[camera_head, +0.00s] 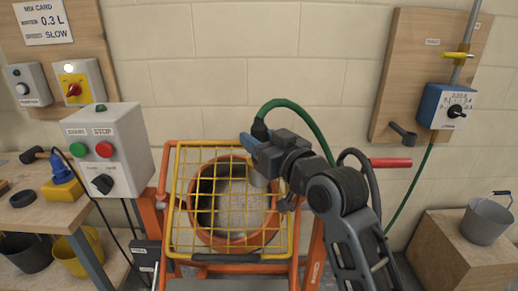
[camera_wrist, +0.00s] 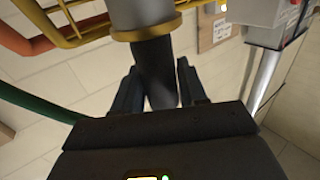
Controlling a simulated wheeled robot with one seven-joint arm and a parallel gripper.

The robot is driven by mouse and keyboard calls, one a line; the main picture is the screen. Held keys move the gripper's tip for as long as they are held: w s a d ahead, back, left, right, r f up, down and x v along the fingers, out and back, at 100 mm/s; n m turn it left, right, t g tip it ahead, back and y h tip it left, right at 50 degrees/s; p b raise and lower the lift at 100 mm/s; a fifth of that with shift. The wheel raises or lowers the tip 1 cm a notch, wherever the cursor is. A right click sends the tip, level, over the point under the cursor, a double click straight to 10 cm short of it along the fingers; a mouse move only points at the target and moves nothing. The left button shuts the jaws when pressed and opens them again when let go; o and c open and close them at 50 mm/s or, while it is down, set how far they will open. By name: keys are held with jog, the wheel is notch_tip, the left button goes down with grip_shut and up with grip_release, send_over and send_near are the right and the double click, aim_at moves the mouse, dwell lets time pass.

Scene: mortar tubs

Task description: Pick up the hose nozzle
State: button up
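The hose nozzle (camera_head: 260,130) is in front of the wall, above the right part of the caged tub, with the green hose (camera_head: 300,112) running from its black upper end. In the wrist view the nozzle's dark grip (camera_wrist: 157,78) sits between both fingers, with a brass collar and grey barrel beyond. My gripper (camera_head: 262,152) is closed around the grip, and its fingers also show in the wrist view (camera_wrist: 156,90). Part of the nozzle is hidden behind my gripper.
An orange tub (camera_head: 193,222) stands under a yellow wire guard (camera_head: 172,215) in an orange frame. A start/stop control box (camera_head: 120,140) stands left. A blue dial box (camera_head: 447,106) and an empty dark hook (camera_head: 402,134) are on the right board. A grey bucket (camera_head: 484,222) sits far right.

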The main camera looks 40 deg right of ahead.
grip_shut()
jog(key=shift+r, duration=0.1)
